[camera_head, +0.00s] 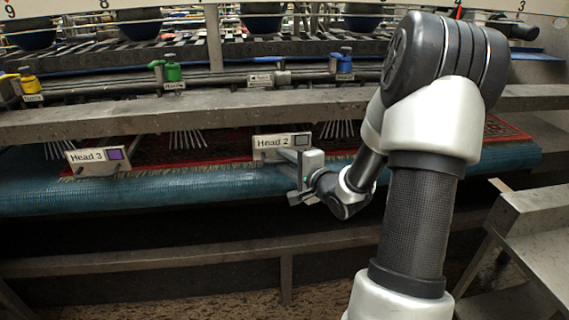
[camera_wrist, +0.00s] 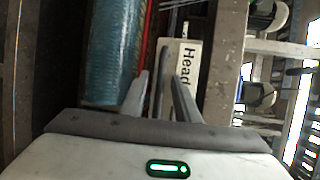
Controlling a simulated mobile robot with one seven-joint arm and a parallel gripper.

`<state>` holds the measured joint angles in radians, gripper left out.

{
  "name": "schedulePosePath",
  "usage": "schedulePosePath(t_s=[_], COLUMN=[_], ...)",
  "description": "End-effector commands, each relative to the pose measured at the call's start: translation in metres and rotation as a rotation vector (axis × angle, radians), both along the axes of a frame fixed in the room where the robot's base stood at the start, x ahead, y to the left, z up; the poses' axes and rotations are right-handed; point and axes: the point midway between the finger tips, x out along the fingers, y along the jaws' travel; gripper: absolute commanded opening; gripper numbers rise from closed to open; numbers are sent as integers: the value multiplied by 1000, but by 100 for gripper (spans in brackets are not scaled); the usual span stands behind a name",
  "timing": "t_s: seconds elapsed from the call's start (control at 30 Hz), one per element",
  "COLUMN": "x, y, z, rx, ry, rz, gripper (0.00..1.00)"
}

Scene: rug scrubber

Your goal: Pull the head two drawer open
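The head two drawer shows as a white plate marked "Head 2" (camera_head: 270,142) above the blue roller, with a small dark square at its right end. In the wrist view its plate (camera_wrist: 188,62) appears turned sideways, with only "Head" readable. My gripper (camera_head: 287,155) is at the lower right of this plate. In the wrist view my gripper's fingers (camera_wrist: 160,76) are apart and point at the plate's lower edge. A thin grey bar (camera_wrist: 163,80), which looks like the drawer's handle, shows between them. I cannot tell whether the fingers touch it.
A similar "Head 3" drawer (camera_head: 98,157) is to the left. The blue roller (camera_head: 140,192) runs just below both plates, and a grey beam (camera_head: 180,114) runs just above. A metal stand (camera_head: 535,215) is at the right. Dark open space lies below the roller.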

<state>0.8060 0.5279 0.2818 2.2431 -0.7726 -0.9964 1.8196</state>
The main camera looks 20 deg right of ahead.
Motion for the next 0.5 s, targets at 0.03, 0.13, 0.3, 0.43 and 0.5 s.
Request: schedulePosePath(t_s=[0.03,0.13,0.3,0.43,0.5], x=[3,5,5,4,4], y=[0,1,0,0,0], z=[-1,-1,-1,-1,-1], rx=[0,0,0,0,0], ry=[0,0,0,0,0], rz=[0,0,0,0,0], gripper=[29,29,29,14,2])
